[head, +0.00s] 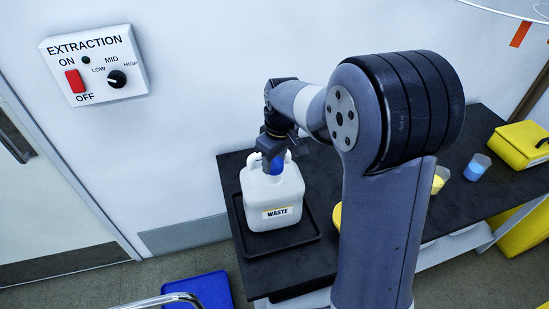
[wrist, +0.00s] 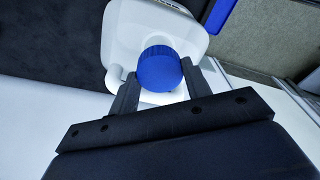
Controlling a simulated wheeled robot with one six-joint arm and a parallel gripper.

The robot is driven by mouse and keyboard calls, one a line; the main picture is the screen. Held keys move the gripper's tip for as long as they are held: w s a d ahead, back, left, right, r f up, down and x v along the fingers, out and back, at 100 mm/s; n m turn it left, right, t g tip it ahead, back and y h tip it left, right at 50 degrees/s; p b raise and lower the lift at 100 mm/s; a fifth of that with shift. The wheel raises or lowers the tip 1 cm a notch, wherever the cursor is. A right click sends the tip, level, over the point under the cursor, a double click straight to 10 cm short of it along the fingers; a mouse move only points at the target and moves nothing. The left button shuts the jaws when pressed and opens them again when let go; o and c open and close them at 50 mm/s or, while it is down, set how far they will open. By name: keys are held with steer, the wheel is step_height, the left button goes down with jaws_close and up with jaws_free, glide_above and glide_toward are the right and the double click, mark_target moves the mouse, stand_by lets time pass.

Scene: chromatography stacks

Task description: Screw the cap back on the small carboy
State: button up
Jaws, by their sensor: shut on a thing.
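The blue cap (head: 277,164) is at the carboy's mouth. My gripper (head: 272,166) points down over the carboy and is shut on the cap. In the wrist view its two fingers stand either side of the round ribbed cap (wrist: 160,68). The cap hides the neck, so I cannot tell how far it is threaded on.
An extraction switch box (head: 95,65) is on the wall at left. Cups with blue (head: 477,167) and yellow (head: 439,180) contents and a yellow case (head: 520,146) stand on the bench at right. A blue bin-like object (head: 200,290) is on the floor.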

steer(key=shift+f+b, duration=0.65)
steer(key=shift+f, duration=0.35)
steer(key=shift+f, duration=0.15)
steer(key=shift+f+b, duration=0.4)
steer(key=o, duration=1)
steer(key=shift+c, duration=0.2)
steer(key=c, duration=1)
